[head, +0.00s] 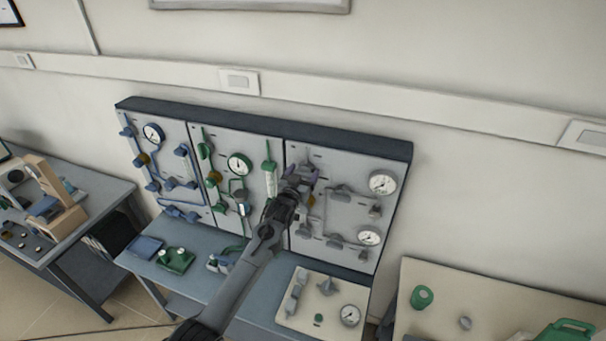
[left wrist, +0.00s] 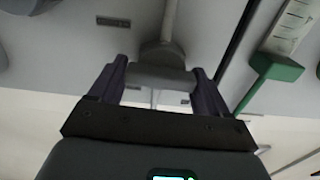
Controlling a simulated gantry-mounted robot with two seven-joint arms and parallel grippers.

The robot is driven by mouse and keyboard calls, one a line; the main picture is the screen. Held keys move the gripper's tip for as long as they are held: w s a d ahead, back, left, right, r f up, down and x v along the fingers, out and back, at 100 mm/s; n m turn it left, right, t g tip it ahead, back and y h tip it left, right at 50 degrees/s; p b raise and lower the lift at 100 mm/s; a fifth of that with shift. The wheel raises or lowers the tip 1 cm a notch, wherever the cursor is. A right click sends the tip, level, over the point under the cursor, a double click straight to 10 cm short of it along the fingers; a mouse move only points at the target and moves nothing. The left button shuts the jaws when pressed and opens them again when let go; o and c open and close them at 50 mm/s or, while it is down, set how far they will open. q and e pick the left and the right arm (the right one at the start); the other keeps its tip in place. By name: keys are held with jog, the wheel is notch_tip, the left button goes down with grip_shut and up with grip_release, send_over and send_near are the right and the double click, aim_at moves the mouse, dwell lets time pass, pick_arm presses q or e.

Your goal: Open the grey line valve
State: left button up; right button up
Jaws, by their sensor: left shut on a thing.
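The grey line is the right panel (head: 340,205) of the wall board in the head view, with grey pipes and valves. My left gripper (head: 303,171) is at the upper left of this panel, its arm crossing in front of the board. In the left wrist view, the grey valve handle (left wrist: 160,78) lies between the two dark purple fingers of my left gripper (left wrist: 158,88), which is shut on it. A grey pipe (left wrist: 169,22) runs from the valve body. In the head view my gripper hides most of this valve. My right gripper is not in view.
A blue-piped panel (head: 165,175) and a green-piped panel (head: 226,180) stand left of the grey one. Two gauges (head: 383,183) (head: 369,237) sit on the grey panel's right. The bench below holds loose parts and a pale tray (head: 290,322).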

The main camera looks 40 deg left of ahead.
pick_arm(q)
jog(key=m, duration=0.4)
jog(key=shift+d+m, duration=0.1)
jog(key=shift+m, duration=0.2)
jog(key=m, duration=0.4)
jog(key=shift+f, duration=0.1)
jog(key=m, duration=0.4)
jog(key=shift+w+d+f+m, duration=0.1)
jog(key=shift+d+m, duration=0.05)
jog(key=shift+m, duration=0.25)
jog(key=shift+f+m, duration=0.1)
jog(key=shift+m, duration=1.9)
jog(key=o, duration=1)
jog(key=shift+c, duration=0.2)
